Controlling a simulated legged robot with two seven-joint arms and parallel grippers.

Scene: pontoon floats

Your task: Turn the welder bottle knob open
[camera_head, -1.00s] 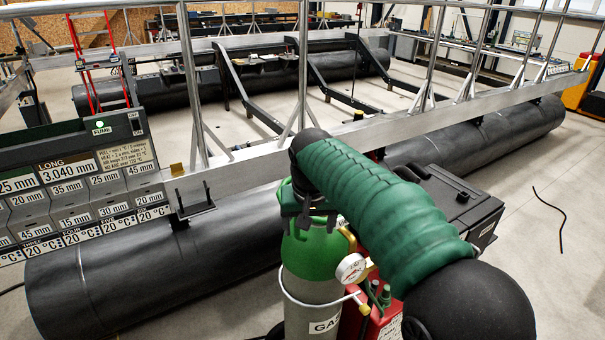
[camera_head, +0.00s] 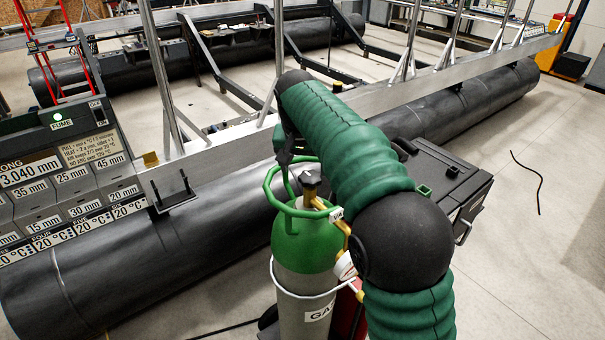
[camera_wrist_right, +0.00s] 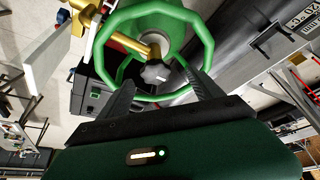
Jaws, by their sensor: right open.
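The welder bottle (camera_head: 303,255) stands upright, with a green top and a grey body labelled "GAS". A green guard ring surrounds its dark lobed knob (camera_head: 311,182), which sits on a brass valve. In the right wrist view the knob (camera_wrist_right: 157,74) shows between my finger tips, inside the green ring (camera_wrist_right: 208,45). My right gripper (camera_wrist_right: 163,82) is open, its two dark fingers apart on either side of the knob's near side. I cannot tell whether they touch it. In the head view my right gripper (camera_head: 287,160) is at the ring's far left side, partly hidden by my arm. My left gripper is out of view.
A brass regulator with a white gauge (camera_head: 345,267) is on the bottle's right side, partly behind my arm. A black case (camera_head: 440,175) stands behind. A long black pontoon float (camera_head: 140,250) and metal rail run behind the bottle. Floor at right is clear except a black cable (camera_head: 530,180).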

